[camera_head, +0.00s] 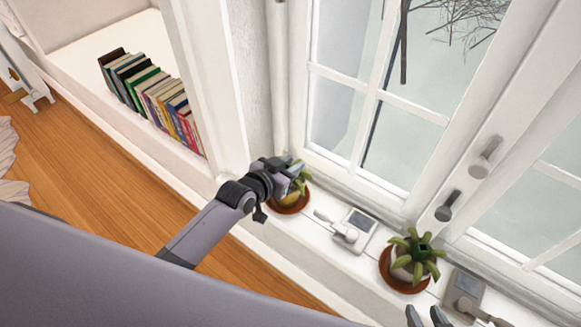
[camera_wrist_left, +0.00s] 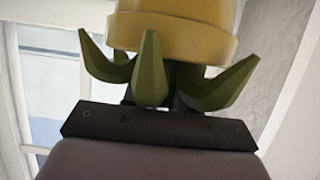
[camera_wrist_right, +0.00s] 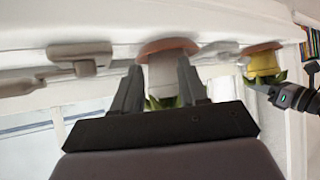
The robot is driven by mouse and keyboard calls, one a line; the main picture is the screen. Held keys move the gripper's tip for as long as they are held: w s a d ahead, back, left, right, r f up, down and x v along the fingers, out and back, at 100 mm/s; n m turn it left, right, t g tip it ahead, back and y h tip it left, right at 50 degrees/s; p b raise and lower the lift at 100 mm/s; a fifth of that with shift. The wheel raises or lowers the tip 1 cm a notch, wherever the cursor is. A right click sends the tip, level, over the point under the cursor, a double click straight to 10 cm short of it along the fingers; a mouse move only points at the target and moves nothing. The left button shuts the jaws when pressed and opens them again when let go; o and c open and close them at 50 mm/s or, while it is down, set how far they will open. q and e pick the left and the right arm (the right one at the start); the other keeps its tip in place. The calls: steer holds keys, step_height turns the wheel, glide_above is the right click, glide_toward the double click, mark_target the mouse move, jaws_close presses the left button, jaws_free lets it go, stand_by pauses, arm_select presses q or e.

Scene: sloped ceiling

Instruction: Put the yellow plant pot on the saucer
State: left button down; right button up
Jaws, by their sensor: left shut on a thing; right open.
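The yellow plant pot (camera_head: 290,200) with green leaves is at the far-left end of the window sill, at the brown saucer (camera_head: 291,210). The right wrist view, upside down, also shows the yellow pot (camera_wrist_right: 262,64) against its saucer (camera_wrist_right: 258,47), with no clear gap. My left gripper (camera_head: 293,176) is shut on the plant from above. In the left wrist view the yellow pot (camera_wrist_left: 175,25) fills the top, and leaves partly hide the fingers. My right gripper (camera_head: 428,316) is open and empty near the sill's front; its fingers also show in the right wrist view (camera_wrist_right: 159,67).
A white pot with a green plant (camera_head: 416,258) stands on another brown saucer (camera_head: 402,278). A window latch plate (camera_head: 354,233) lies between the two plants, and another (camera_head: 463,296) is at the right. Books (camera_head: 155,97) stand on a shelf at the left. Window frames border the sill.

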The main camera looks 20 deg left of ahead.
stand_by(0.3)
arm_select(q)
steer(key=c, duration=1.3)
jaws_free()
steer(key=shift+f, duration=0.15)
steer(key=o, duration=0.4)
steer(key=shift+r, duration=0.25)
steer(key=p+v, duration=0.2)
steer(key=v, duration=1)
steer(key=s+a+f+g+y, duration=0.1)
steer(key=s+f, duration=0.3)
steer(key=s, duration=0.3)
steer(key=s+f+n+g+y, duration=0.1)
steer(key=s+f, duration=0.3)
steer(key=s, duration=0.3)
steer(key=shift+s+a+f+n, duration=0.3)
steer(key=shift+a+f, duration=0.05)
